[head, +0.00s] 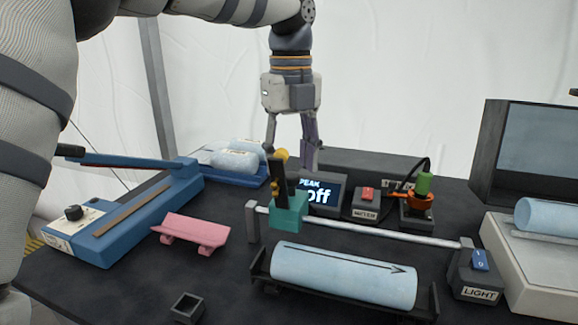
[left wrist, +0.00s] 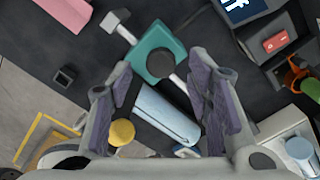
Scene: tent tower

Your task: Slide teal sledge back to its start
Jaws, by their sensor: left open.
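The teal sledge (head: 288,213) sits on a pale rail (head: 385,234), near the rail's left end post. A dark upright post rises from the sledge, with yellow parts on it and a yellow knob (head: 281,155) near its top. My left gripper (head: 293,150) is open, pointing down above and behind the sledge. In the left wrist view, the sledge (left wrist: 150,45) lies beyond the spread fingers (left wrist: 162,95), with nothing held between them. The yellow knob (left wrist: 121,132) shows close by, inside the left finger. My right gripper is out of view.
A pale blue cylinder (head: 345,276) with an arrow lies in a dark cradle in front of the rail. A PEAK display (head: 322,195) reading "off" and a red-switch box (head: 367,203) stand behind. A LIGHT box (head: 478,278) is at the right. A pink stand (head: 192,230) is left.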

